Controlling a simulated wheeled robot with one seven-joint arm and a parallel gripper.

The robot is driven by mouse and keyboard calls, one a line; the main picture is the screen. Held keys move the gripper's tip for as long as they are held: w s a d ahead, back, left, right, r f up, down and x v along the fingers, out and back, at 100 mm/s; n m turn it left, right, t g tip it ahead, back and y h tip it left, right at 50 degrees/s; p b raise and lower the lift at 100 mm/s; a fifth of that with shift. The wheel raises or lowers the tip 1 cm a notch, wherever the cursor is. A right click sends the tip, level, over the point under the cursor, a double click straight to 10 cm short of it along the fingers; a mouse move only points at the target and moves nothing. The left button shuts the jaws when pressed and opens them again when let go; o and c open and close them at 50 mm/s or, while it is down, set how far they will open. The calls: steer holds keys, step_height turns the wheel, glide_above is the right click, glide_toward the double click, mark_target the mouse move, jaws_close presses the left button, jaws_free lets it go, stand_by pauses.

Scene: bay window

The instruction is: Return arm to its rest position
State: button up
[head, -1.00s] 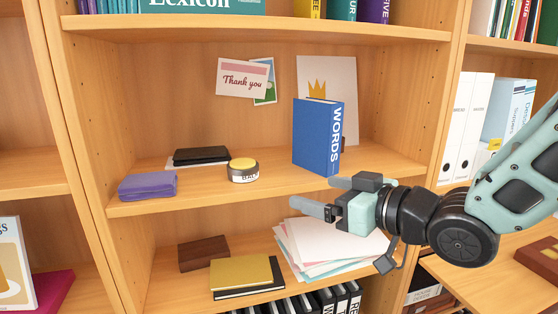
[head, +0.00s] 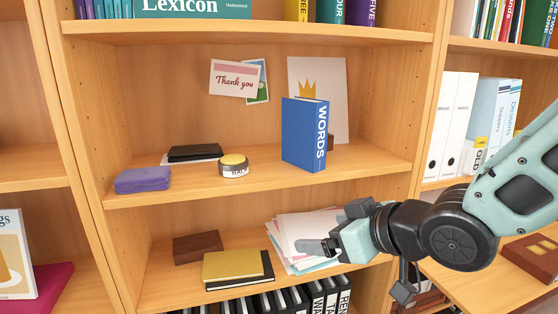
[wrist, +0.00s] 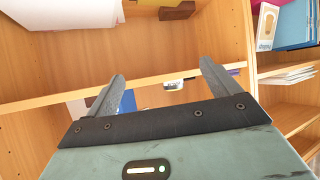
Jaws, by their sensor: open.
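My gripper (head: 318,246) is in front of the bookcase at the height of the lower shelf, with its fingers pointing left in the head view. It hides part of a stack of loose papers (head: 290,229). In the wrist view my gripper (wrist: 162,88) has its two fingers spread wide apart, open, with nothing held between them. My arm reaches in from the right side of the head view. The blue WORDS book (head: 304,135) stands upright on the middle shelf, above and apart from my gripper.
Below are a brown box (head: 197,247) and a gold notebook (head: 235,266). A wooden surface (head: 500,274) lies at lower right, under my arm.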

steer(key=s+d+f+g+h, duration=0.2)
steer(key=s+f+g+h, duration=0.1)
steer(key=s, duration=0.7)
steer(key=s+d+f+g+h, duration=0.2)
steer(key=s+g, duration=0.4)
steer(key=s, duration=0.4)
steer(key=shift+d+f+m+h, duration=0.35)
steer(key=shift+d+h, duration=0.35)
steer(key=shift+h, duration=0.4)
